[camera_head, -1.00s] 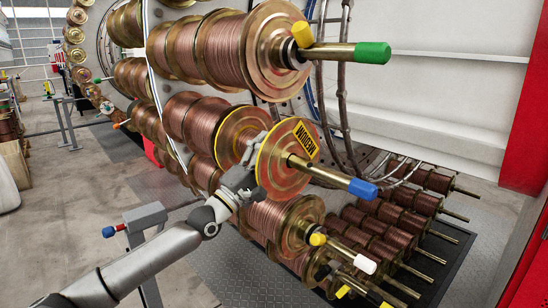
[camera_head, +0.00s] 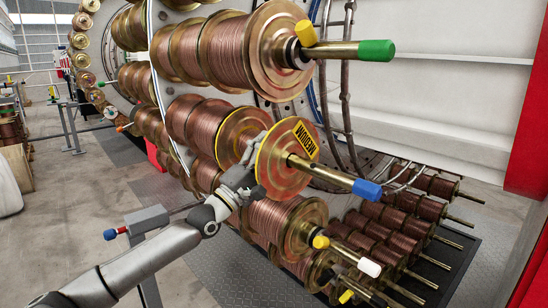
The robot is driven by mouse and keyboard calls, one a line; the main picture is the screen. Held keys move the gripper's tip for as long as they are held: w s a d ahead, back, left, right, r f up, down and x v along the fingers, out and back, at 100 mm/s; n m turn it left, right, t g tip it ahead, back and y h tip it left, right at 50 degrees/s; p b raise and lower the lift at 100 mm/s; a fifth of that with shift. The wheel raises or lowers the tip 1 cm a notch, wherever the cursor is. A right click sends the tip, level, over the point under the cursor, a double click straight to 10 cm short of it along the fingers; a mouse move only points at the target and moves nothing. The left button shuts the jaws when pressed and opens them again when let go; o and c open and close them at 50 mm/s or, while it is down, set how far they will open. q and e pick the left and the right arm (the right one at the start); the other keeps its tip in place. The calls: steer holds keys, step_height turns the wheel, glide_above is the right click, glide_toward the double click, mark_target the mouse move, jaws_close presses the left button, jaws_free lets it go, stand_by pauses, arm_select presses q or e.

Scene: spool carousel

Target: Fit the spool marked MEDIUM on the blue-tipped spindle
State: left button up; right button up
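The spool marked MEDIUM (camera_head: 280,176) shows as a brass flange with a yellow rim and a yellow label at its upper right. The blue-tipped spindle (camera_head: 335,176) sticks out through its middle toward the lower right, with the blue tip clear in front. My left gripper (camera_head: 255,160) is behind the front flange, its grey fingers above and below the middle, seemingly shut on the spool. The flange hides most of the fingers and the contact. A copper-wound spool (camera_head: 198,125) sits directly behind. My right gripper is out of view.
A green-tipped spindle (camera_head: 345,49) with a yellow latch (camera_head: 306,32) and a copper spool is above. A white-tipped spindle (camera_head: 352,259) is below. Several spools stand on a floor rack (camera_head: 395,235) at lower right. A blue-ended grey post (camera_head: 147,218) stands near my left arm.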

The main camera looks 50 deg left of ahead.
arm_select(q)
steer(key=shift+s+a+r, duration=0.1)
steer(key=shift+s+r, duration=0.05)
steer(key=shift+r, duration=0.45)
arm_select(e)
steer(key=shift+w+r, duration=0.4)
arm_select(q)
steer(key=o, duration=2.2)
steer(key=shift+c, duration=0.2)
steer(key=shift+s+f, duration=0.1)
steer(key=shift+f, duration=0.1)
steer(key=shift+w+f, duration=0.2)
steer(key=shift+f, duration=0.4)
steer(key=shift+s+f, duration=0.1)
steer(key=shift+s, duration=0.4)
steer(key=v, duration=1)
steer(key=shift+s, duration=0.55)
